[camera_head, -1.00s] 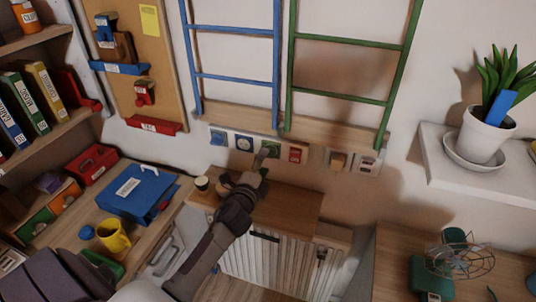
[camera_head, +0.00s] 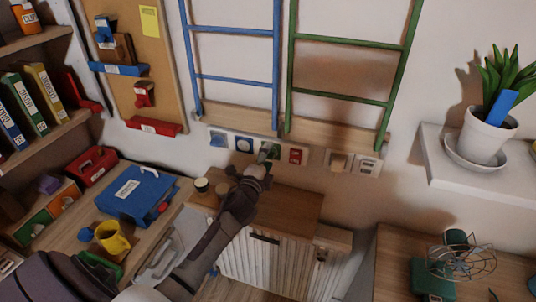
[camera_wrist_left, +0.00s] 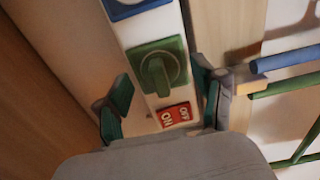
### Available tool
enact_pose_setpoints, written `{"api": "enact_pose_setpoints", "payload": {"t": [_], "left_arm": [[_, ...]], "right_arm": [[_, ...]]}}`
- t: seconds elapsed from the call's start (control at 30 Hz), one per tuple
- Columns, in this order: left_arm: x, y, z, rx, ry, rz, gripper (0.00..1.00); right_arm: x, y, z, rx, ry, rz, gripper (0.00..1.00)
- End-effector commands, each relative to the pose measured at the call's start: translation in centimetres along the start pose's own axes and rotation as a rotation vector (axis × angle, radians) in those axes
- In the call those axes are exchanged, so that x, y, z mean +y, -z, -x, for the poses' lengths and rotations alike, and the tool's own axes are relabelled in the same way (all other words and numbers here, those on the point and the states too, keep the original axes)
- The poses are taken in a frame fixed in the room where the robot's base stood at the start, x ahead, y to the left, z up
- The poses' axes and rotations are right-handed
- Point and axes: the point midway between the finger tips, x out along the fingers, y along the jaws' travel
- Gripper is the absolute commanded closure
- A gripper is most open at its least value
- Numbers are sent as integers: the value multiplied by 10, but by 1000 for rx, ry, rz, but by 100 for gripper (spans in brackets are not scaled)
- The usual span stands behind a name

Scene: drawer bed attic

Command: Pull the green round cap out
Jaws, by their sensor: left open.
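The green round cap (camera_wrist_left: 158,74), with a raised grip bar across it, sits on a green square plate on the white wall strip. In the left wrist view it lies between the two fingers of my left gripper (camera_wrist_left: 163,92), which are spread on either side of it. The gripper is open and empty; I cannot tell if a finger touches the plate. In the head view my left gripper (camera_head: 264,160) is at the wall strip and partly covers the green plate (camera_head: 272,151). My right gripper is not in view.
A red ON/OFF switch (camera_wrist_left: 174,115) sits close beside the green plate, and a blue plate (camera_head: 244,145) is on its other side. A blue ladder (camera_head: 238,78) and a green ladder (camera_head: 345,95) stand above. A wooden cabinet top (camera_head: 285,208) lies below the strip.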

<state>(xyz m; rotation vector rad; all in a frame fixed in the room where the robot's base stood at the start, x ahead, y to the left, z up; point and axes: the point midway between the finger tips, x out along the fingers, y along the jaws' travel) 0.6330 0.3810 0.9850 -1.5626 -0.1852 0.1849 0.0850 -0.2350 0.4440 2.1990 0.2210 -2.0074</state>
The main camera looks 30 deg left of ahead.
Motion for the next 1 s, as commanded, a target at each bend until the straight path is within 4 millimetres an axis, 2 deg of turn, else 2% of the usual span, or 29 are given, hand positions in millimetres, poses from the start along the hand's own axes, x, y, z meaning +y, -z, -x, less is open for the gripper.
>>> {"api": "enact_pose_setpoints", "payload": {"t": [0.67, 1.0], "left_arm": [[0, 0, 0, 0, 0, 0, 33], [0, 0, 0, 0, 0, 0, 90]], "right_arm": [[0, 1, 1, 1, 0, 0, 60], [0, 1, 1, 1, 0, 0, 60]]}}
